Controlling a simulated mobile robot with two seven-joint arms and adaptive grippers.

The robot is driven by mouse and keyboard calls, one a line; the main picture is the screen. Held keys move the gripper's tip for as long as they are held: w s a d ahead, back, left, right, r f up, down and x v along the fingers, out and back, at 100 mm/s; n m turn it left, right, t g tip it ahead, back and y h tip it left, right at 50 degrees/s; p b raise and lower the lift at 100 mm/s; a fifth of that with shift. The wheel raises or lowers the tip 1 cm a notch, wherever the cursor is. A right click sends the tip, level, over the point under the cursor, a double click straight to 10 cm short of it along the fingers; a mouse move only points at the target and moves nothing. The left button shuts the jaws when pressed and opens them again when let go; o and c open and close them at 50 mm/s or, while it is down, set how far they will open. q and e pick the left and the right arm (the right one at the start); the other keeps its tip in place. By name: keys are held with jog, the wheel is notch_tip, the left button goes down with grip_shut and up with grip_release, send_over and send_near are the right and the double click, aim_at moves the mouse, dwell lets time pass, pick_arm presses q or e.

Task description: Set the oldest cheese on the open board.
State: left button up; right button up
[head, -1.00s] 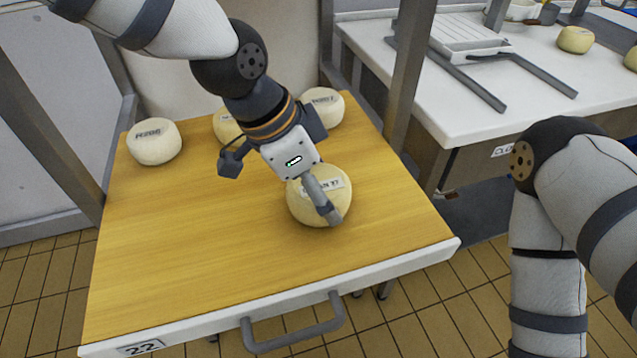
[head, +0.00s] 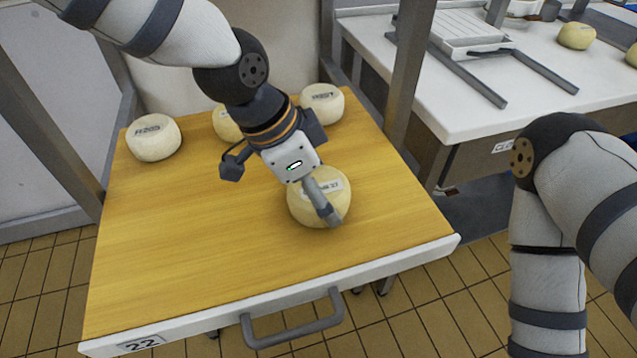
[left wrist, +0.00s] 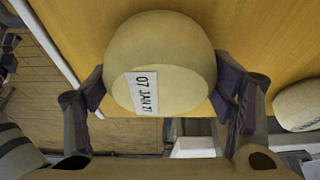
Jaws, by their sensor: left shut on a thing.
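A pale round cheese (head: 306,211) is in my left gripper (head: 322,198), over the front right part of the wooden board (head: 190,270). In the left wrist view the cheese (left wrist: 165,50) sits between both fingers, and its label reads roughly "07 JAN" with a last part I cannot read surely. I cannot tell whether it touches the board. Three other cheeses stand along the back of the board: one at the left (head: 153,140), one partly hidden behind my left arm (head: 226,124), and one at the right (head: 322,107). Their labels are too small to read surely.
The board is a pulled-out shelf with a grey handle (head: 292,325) and a "22" tag (head: 142,344). Metal posts stand at its left (head: 40,110) and right (head: 408,70). A white table (head: 460,110) at the right holds a tray (head: 465,35) and more cheeses (head: 576,36). The board's front left is clear.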

pick_arm(q)
jog(key=shift+f, duration=0.15)
jog(key=o, duration=1.6)
jog(key=shift+r+p, duration=1.2)
jog(key=shift+r, duration=2.4)
pick_arm(e)
jog(key=shift+t, duration=0.7)
jog(key=w+r, duration=0.3)
jog(key=shift+w, duration=0.1)
pick_arm(q)
jog(key=shift+f, duration=0.1)
